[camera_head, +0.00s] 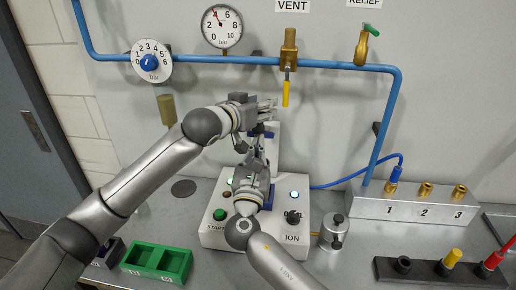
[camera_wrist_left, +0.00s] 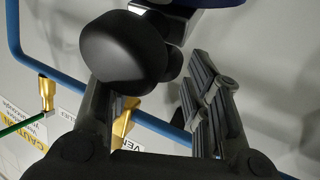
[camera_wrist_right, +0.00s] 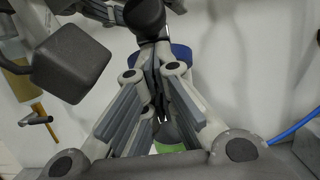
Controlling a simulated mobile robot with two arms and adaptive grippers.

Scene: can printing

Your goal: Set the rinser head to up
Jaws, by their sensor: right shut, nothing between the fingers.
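The rinser stands on the white machine (camera_head: 213,235) at the centre. Its blue part (camera_head: 269,134) shows just behind my grippers; it also shows in the right wrist view (camera_wrist_right: 181,56). A dark rounded knob (camera_head: 241,146) sits at its left side and looms large in the left wrist view (camera_wrist_left: 125,45). My left gripper (camera_head: 270,109) is above the blue part, its fingers apart, with the knob near them. My right gripper (camera_head: 257,150) is shut and empty, just in front of the rinser. My grippers hide much of the rinser head, so its position cannot be told.
The yellow vent handle (camera_head: 286,94) hangs close to my left gripper. A blue pipe (camera_head: 330,66) crosses the wall. A green tray (camera_head: 150,261), a small metal canister (camera_head: 333,233), a numbered block (camera_head: 400,207) and a black holder (camera_head: 430,275) stand on the bench.

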